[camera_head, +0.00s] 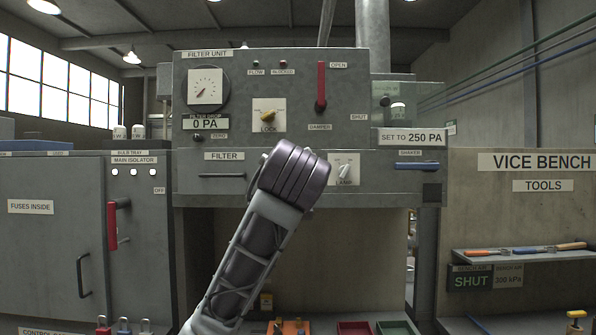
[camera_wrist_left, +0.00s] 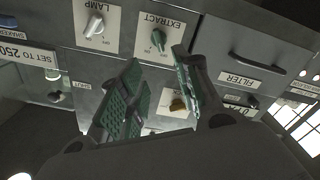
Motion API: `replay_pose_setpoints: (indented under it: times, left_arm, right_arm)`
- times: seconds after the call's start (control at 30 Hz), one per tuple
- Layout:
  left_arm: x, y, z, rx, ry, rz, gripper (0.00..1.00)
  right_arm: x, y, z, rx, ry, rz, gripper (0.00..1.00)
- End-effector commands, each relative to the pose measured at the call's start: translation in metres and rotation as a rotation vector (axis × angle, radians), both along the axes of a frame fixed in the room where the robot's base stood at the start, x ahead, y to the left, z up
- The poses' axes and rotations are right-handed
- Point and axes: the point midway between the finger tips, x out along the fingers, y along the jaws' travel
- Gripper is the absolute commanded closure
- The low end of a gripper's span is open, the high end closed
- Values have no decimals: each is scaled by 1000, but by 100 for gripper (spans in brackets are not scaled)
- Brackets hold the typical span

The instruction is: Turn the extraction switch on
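The extraction switch (camera_wrist_left: 158,40) is a small green knob on a white plate marked EXTRACT, in the upper middle of the left wrist view. Its lettering is upside down there, and I cannot tell which setting the knob points to. My left gripper (camera_wrist_left: 157,60) is open and empty, with its two green-padded fingers apart and pointing at the panel near the switch. The knob shows in the gap between the fingertips, and I see no contact. In the head view my left arm hides the switch and the gripper. My right gripper is in neither view.
The lamp switch (camera_head: 345,169) sits beside the extraction switch. Above are a yellow lock knob (camera_head: 268,116) and a red damper lever (camera_head: 321,87). The filter handle (camera_head: 222,176) is to the left, the blue shaker handle (camera_head: 417,166) to the right. The main isolator cabinet (camera_head: 50,245) stands left.

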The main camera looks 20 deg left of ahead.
Motion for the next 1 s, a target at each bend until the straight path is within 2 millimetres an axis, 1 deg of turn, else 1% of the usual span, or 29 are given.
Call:
replay_pose_setpoints:
  times: [0.17,0.37,0.67,1.0]
  left_arm:
    - [6,2,0,0,2,1,67]
    - [22,7,0,2,4,2,67]
    - [59,17,1,1,3,2,67]
    - [102,30,1,2,3,2,67]
  right_arm:
    - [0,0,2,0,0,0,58]
    - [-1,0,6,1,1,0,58]
    - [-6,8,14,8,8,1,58]
    - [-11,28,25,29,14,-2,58]
